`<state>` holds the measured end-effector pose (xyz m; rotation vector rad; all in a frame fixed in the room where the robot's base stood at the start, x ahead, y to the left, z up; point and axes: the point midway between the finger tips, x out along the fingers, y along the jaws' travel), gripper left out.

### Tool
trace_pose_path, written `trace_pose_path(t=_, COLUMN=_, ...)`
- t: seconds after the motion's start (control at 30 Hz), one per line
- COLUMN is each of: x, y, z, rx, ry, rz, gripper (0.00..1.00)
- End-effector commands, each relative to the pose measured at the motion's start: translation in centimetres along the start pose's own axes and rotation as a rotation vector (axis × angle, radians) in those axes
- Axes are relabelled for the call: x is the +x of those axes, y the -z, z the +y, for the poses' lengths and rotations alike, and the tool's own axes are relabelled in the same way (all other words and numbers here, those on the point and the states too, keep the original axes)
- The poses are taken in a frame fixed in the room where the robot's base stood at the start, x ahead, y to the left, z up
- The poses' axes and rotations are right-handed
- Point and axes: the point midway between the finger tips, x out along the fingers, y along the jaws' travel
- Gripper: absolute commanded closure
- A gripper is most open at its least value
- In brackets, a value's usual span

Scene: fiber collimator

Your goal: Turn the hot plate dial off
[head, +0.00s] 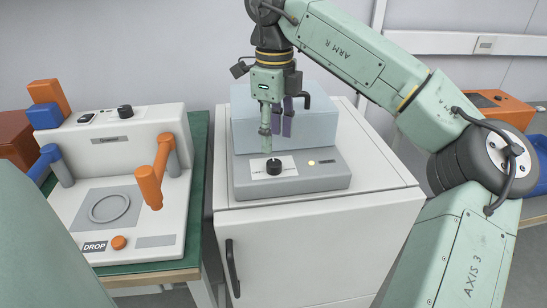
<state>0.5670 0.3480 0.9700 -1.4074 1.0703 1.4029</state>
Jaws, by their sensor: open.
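The hot plate (325,181) is a grey box with a pale bluish block (322,132) on top, standing on a white cabinet. Its black dial (274,166) sits on a white label on the front face, left of a small yellowish light (311,163). My gripper (276,140) points down just above and behind the dial in the picture. Its fingers are apart, one pale green and one purple-grey, with nothing seen between them. They appear clear of the dial, but the depth gap is hard to judge. The dial's pointer direction is too small to tell.
A white machine (125,175) with orange and blue levers, a ring and a DROP label stands on the left bench. The white cabinet (320,225) has bare top at the right of the hot plate. An orange box (497,108) lies behind my arm at right.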

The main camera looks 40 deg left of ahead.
Motion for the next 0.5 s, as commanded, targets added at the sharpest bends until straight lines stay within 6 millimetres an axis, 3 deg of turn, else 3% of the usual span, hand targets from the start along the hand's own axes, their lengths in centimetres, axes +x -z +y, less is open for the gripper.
trace_pose_path(t=0.2, x=4.1, y=0.0, z=0.1, rx=-0.003, ry=-0.004, rz=-0.002, gripper=0.52)
trace_pose_path(t=0.5, x=6.5, y=-0.1, z=0.1, rx=-0.003, ry=-0.002, rz=-0.003, gripper=0.52)
